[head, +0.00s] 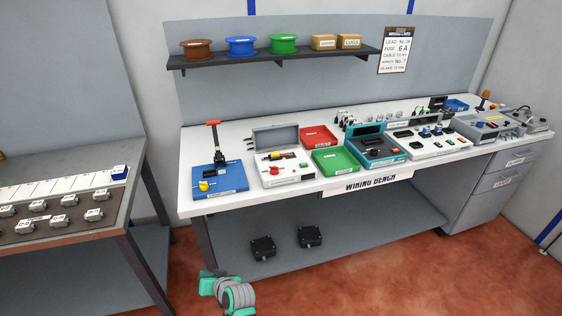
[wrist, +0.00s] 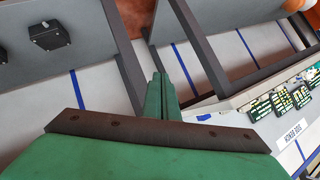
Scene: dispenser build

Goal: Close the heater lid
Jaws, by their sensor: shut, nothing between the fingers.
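On the bench, a light grey box (head: 287,177) with a red knob and a yellow part has a grey lid (head: 276,138) standing up at its back. To its right, a teal case (head: 378,155) also has a raised lid (head: 366,132). The labels are too small to read, so I cannot tell which is the heater. My gripper (wrist: 161,82) shows in the wrist view, its green fingers shut together and empty. It is apart from both boxes. In the head view, part of my arm shows low, in front of the bench; the fingertips cannot be made out there.
A blue lever press (head: 220,181) stands left of the grey box. Red (head: 319,137) and green (head: 334,161) trays lie between the two boxes. A side table (head: 60,218) stands left. Two black boxes (head: 263,248) sit on the lower shelf. Floor before the bench is clear.

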